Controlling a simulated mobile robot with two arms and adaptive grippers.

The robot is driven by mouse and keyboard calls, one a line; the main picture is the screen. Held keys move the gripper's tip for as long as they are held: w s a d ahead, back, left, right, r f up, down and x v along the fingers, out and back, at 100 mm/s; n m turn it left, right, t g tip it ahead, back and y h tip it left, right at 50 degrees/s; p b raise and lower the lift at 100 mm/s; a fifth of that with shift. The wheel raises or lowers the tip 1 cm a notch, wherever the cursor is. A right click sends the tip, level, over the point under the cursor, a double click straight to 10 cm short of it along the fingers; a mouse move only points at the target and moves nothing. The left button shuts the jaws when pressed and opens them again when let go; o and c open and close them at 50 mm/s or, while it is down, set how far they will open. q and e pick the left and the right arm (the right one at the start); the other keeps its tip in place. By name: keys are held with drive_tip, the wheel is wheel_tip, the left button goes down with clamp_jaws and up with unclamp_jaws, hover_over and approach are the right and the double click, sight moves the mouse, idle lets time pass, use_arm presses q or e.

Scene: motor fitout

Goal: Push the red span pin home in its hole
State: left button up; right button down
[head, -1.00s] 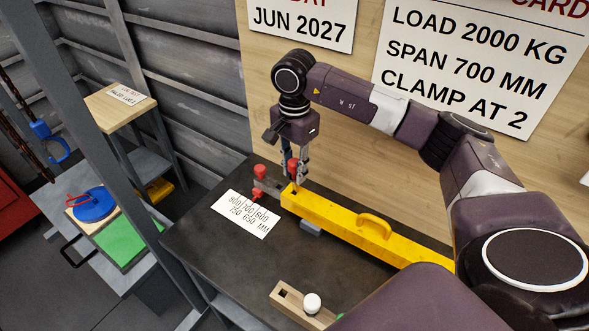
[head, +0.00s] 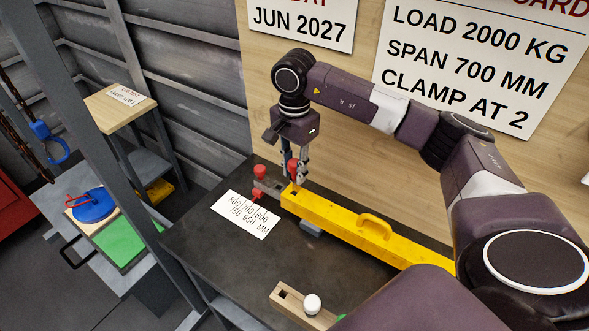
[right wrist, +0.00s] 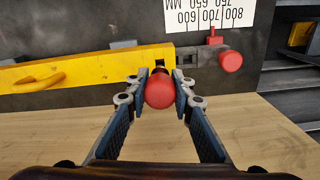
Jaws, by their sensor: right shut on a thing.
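My right gripper (head: 295,174) points down over the left end of the yellow beam (head: 340,221) and is shut on a red-headed pin (head: 293,168). In the right wrist view the round red pin head (right wrist: 159,90) sits between the two fingers (right wrist: 159,88). The head hides most of the shank, so I cannot tell how deep it is in a hole. A grey bar (head: 271,187) extends from the beam's left end. It carries another red knob (head: 260,171) and a small red pointer (head: 256,196), which is near the 700 mark in the wrist view. My left gripper is not visible.
A white scale card (head: 246,214) lies on the dark bench (head: 205,248) in front of the beam's end. A wooden board with signs stands behind. The bench between the card and block is clear.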

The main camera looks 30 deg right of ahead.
sight(295, 189)
drive_tip(key=shift+f, duration=0.2)
drive_tip(key=shift+f+b, duration=0.3)
drive_tip(key=shift+b, duration=0.1)
drive_tip(key=shift+f+b, duration=1.75)
drive_tip(key=shift+f, duration=0.45)
drive_tip(key=c, duration=1.6)
unclamp_jaws()
drive_tip(key=shift+r, duration=0.1)
drive_tip(key=shift+r, duration=0.1)
wheel_tip(295, 189, up, 12)
drive_tip(key=shift+f, duration=0.1)
